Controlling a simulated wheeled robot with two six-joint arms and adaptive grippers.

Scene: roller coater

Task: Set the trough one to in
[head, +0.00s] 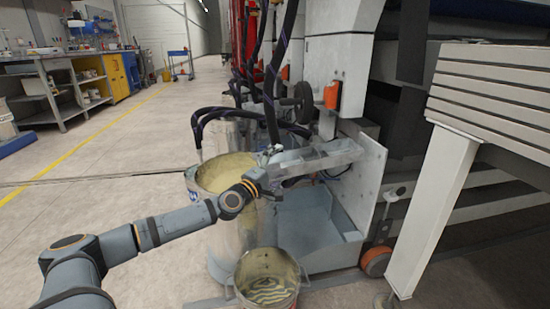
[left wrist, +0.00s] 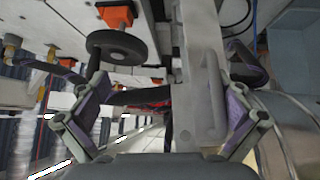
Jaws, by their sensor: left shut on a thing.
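The trough (head: 325,157) is a long, pale grey metal channel that reaches out from the machine's side plate over the large drum. My left gripper (head: 272,180) is at its outer left end, above the drum's right rim. In the left wrist view the grey trough (left wrist: 203,75) runs lengthwise between my two fingers. The left gripper is shut on the trough, though the contact itself is partly hidden. My right gripper is in neither view.
A large open drum (head: 222,172) of yellowish liquid stands under my left forearm. A small bucket (head: 267,278) stands in front. A black handwheel (head: 303,103) and dark hoses are behind the trough. A white sloped leg (head: 440,205) is at right. Open floor lies left.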

